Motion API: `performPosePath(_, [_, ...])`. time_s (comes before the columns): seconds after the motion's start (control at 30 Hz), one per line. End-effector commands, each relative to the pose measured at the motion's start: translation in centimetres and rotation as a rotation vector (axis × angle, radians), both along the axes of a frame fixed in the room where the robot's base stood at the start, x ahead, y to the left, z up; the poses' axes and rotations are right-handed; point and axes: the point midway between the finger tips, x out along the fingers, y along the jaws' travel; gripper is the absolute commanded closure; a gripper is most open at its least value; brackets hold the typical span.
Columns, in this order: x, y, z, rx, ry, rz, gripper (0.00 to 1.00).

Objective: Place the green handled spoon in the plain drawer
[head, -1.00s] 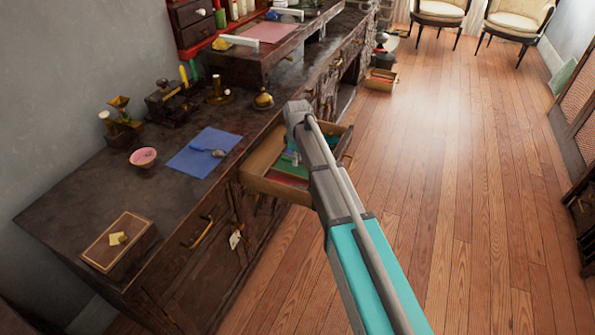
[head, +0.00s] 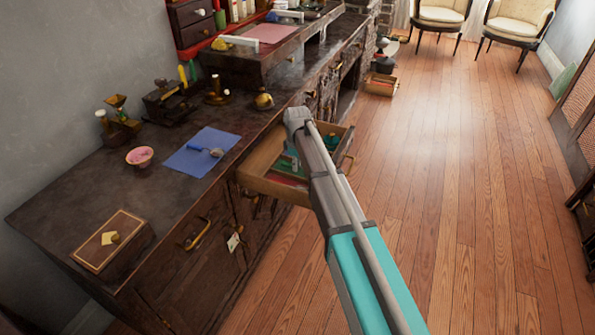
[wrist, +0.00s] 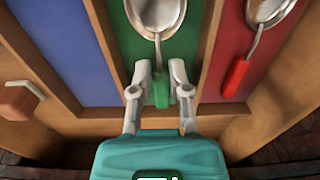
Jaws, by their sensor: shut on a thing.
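The green handled spoon (wrist: 154,20) lies over the green-lined compartment of an open drawer, its bowl at the top of the wrist view. My gripper (wrist: 160,85) is shut on its green handle. The open drawer (wrist: 104,45) has wooden dividers between blue, green and red linings. It also shows in the head view (head: 262,160), pulled out from the counter. My arm hides part of it there, and the spoon cannot be made out. I cannot tell which drawer is the plain one.
A red handled spoon (wrist: 236,72) lies in the red compartment on the right. A blue handled spoon (head: 205,150) lies on a blue mat (head: 185,163) on the dark counter. A small box (head: 112,240) sits on the counter's near end. The wooden floor (head: 450,200) at right is clear.

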Motion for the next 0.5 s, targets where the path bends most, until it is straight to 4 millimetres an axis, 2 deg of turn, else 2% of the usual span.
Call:
performPosePath(0.1, [0.0, 0.0, -0.96, 0.0, 0.0, 0.0, 1.0])
performPosePath(0.5, [0.0, 0.0, -0.99, 0.0, 0.0, 0.0, 1.0])
